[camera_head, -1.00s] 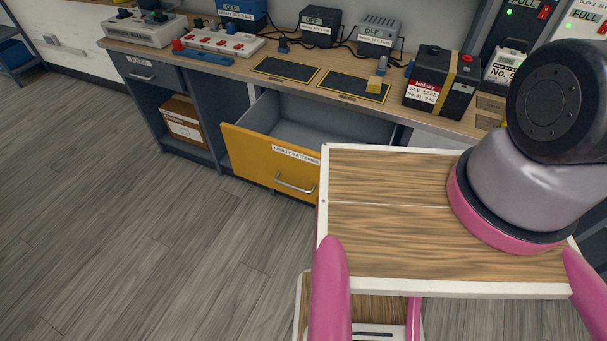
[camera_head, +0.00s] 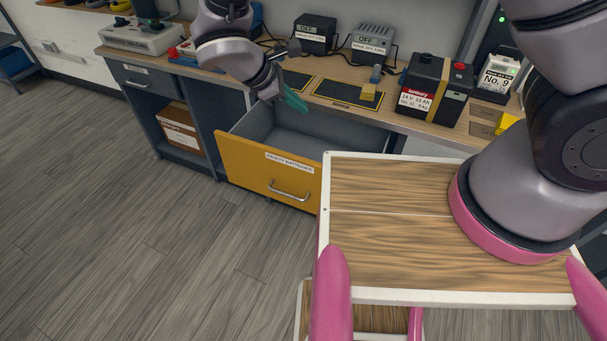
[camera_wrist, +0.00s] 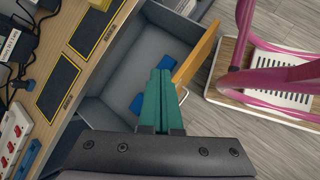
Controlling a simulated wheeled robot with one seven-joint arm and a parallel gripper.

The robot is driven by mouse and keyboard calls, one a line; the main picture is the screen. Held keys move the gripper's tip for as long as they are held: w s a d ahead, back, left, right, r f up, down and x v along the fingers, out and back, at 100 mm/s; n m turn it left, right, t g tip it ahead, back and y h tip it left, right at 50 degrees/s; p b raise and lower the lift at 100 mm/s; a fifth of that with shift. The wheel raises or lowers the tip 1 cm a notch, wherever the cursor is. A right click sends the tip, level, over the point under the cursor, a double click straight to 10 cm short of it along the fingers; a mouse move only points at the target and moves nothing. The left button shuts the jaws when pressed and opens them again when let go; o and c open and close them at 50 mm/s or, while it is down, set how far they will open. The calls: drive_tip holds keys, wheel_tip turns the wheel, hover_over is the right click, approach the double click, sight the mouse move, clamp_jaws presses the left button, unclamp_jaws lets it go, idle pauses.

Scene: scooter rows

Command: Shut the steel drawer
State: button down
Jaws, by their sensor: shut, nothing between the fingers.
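The drawer with a yellow front (camera_head: 240,160) labelled "FAULTY BATTERIES" stands pulled out of the workbench, its grey metal inside open to view. Its bar handle (camera_head: 289,193) is on the front face. The front also shows in the wrist view (camera_wrist: 196,55), with blue pieces (camera_wrist: 177,60) on the drawer floor. My gripper (camera_head: 297,103) has teal fingers, shut and empty. It hangs above the open drawer, behind the yellow front and apart from it. In the wrist view the fingers (camera_wrist: 161,72) hide part of the drawer and its front.
The bench top (camera_head: 400,121) carries a battery (camera_head: 434,90), chargers (camera_head: 372,42) and black mats (camera_head: 347,94). A grey drawer (camera_head: 143,78) at left is shut. A cardboard box (camera_head: 180,132) sits on the shelf below.

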drive_tip(key=s+a+f+n+t, duration=0.4)
drive_tip(key=s+f+n, duration=0.35)
drive_tip(key=f, duration=0.55)
drive_tip(key=n+t+y, duration=0.2)
drive_tip(key=n+t, duration=0.1)
drive_tip(key=n, duration=0.2)
approach(306, 178)
drive_tip(key=x, duration=0.5)
drive_tip(key=shift+f, duration=0.35)
drive_tip(key=shift+w+d, duration=0.2)
drive_tip(key=shift+w, duration=0.4)
drive_tip(key=w+d, duration=0.4)
drive_tip(key=w, duration=0.7)
drive_tip(key=w+d, duration=0.4)
drive_tip(key=w, duration=0.8)
